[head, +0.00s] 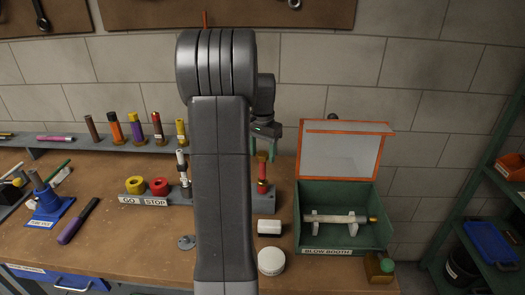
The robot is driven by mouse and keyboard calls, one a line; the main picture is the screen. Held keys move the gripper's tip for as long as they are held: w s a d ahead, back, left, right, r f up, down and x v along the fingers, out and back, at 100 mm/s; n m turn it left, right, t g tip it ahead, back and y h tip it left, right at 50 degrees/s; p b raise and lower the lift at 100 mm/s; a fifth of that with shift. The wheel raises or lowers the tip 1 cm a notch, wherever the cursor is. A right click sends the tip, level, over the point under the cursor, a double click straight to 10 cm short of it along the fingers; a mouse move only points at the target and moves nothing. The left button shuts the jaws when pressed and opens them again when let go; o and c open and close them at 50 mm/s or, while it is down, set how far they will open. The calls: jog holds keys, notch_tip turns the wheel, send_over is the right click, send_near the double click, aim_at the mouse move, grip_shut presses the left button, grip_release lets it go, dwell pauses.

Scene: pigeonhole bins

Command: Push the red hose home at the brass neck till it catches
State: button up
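A red hose piece (262,172) stands upright at a brass neck (262,187) on the right part of a grey block on the bench. Whether it is fully seated is too small to tell. My gripper (263,153) points down just above or behind the hose's top. Its two greenish fingers look apart, with a small brownish thing showing between them that I cannot make out. I see no hold on the red hose. My arm hides the middle of the block.
A green blow booth (345,232) with a raised lid stands to the right. A white cylinder (269,227) and a round white lid (271,262) lie before the block. Several coloured hoses stand on the back rack (90,146). Yellow (135,185) and red (158,187) buttons are left.

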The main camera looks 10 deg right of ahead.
jog(key=shift+r, duration=0.1)
notch_tip(320, 180, up, 5)
jog(key=p, duration=0.4)
dwell(0.3)
notch_tip(320, 180, up, 14)
jog(key=b, duration=0.1)
dwell(0.5)
jog(key=shift+f, duration=0.25)
notch_tip(320, 180, down, 16)
jog(key=shift+r+b, duration=0.1)
jog(key=shift+b, duration=0.25)
jog(key=shift+r, duration=0.1)
dwell(0.4)
